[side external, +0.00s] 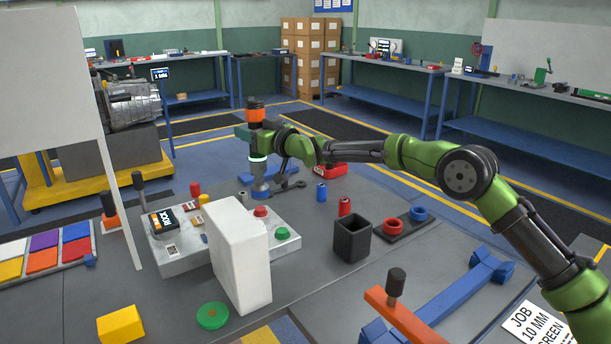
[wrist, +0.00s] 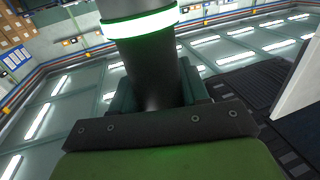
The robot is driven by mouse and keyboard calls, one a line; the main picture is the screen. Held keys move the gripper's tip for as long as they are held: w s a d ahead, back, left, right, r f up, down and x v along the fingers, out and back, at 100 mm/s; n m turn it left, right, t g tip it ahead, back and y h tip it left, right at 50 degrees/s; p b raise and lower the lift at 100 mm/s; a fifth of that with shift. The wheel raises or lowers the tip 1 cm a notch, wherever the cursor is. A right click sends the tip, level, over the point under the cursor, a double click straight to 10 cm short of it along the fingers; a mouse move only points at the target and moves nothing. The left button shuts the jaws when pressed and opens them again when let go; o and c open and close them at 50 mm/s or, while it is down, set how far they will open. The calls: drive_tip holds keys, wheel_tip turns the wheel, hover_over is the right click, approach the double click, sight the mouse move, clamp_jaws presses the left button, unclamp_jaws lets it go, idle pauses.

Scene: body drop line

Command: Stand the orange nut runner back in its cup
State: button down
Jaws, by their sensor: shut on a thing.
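The orange nut runner (side external: 255,103) has an orange band and a dark cap at its upper end. It stands about upright in my gripper (side external: 256,137), which is shut around its body. Below the jaws are a glowing ring (side external: 258,157) and a grey-blue lower end; I cannot tell whether this touches the bench. In the wrist view, the dark cylindrical body (wrist: 148,70) with its green-white ring sits between the jaws (wrist: 150,98). An empty-looking dark square cup (side external: 352,242) stands on the bench, nearer the camera and to the right of the tool; its inside bottom is hidden.
A tall white block (side external: 240,255) stands left of the cup, in front of a grey button box (side external: 165,240). A black holder with red and blue rings (side external: 418,214) is right of the cup. Small red (side external: 344,206) and blue (side external: 321,192) cylinders stand behind it. A wrench (side external: 290,187) lies near the tool.

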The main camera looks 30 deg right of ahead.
drive_tip(key=s+d+r+m+h, duration=0.2)
drive_tip(key=s+d+r+h, duration=0.1)
drive_tip(key=s+d+r, duration=0.45)
drive_tip(key=s+d+m+h, duration=0.3)
drive_tip(key=s+d+h, duration=0.1)
drive_tip(key=s+d, duration=0.4)
wheel_tip(320, 180, down, 21)
drive_tip(key=s+d+h, duration=0.2)
drive_tip(key=shift+s+d+m, duration=0.2)
drive_tip(key=shift+m, duration=0.2)
drive_tip(key=shift+r, duration=0.1)
